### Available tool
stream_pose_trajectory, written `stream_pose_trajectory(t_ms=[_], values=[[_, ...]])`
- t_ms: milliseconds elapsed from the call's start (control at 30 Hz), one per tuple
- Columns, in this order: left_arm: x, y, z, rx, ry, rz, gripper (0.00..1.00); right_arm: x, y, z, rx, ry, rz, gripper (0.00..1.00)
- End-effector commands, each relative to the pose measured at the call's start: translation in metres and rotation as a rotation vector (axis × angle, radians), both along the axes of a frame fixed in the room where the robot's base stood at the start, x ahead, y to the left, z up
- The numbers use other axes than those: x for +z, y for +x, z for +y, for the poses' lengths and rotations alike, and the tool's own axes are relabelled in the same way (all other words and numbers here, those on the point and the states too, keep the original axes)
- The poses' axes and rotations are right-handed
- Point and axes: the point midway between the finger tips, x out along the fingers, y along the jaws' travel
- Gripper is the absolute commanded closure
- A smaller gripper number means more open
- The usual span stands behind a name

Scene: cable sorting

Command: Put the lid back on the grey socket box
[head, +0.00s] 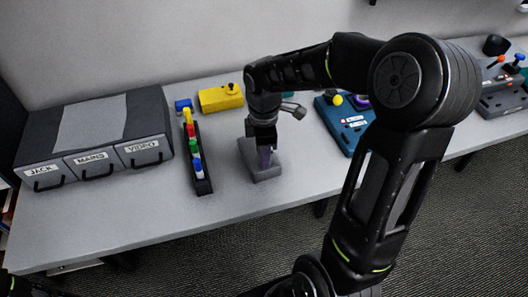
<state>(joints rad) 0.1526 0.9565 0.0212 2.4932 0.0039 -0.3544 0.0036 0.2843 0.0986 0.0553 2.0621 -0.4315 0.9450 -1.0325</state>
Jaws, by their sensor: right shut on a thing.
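The grey socket box (262,173) stands on the table just right of the middle of the desk's left half. My right gripper (265,152) points straight down over it, shut on a small greyish-purple piece that looks like the lid. The fingers and the wrist cover most of this piece and the top of the box. I cannot tell whether the piece touches the box.
A dark rack with coloured plugs (203,186) stands left of the box. A yellow box (221,98) lies behind, and a blue panel (345,131) lies to the right. A grey drawer unit (145,126) fills the left end. The table front (130,216) is clear.

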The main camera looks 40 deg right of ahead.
Motion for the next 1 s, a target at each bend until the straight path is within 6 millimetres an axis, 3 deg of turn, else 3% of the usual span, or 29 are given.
stream_pose_trajectory(t_ms=[767,800,1000], values=[[0.0009,0.0000,0.0000,0.000,0.000,0.000,1.00,-0.0003,-0.0001,0.0000,0.000,0.000,0.000,1.00],[0.0009,0.0000,0.0000,0.000,0.000,0.000,1.00,-0.0003,-0.0001,0.0000,0.000,0.000,0.000,0.65],[0.0009,0.0000,0.0000,0.000,0.000,0.000,1.00,-0.0003,-0.0001,0.0000,0.000,0.000,0.000,0.48]])
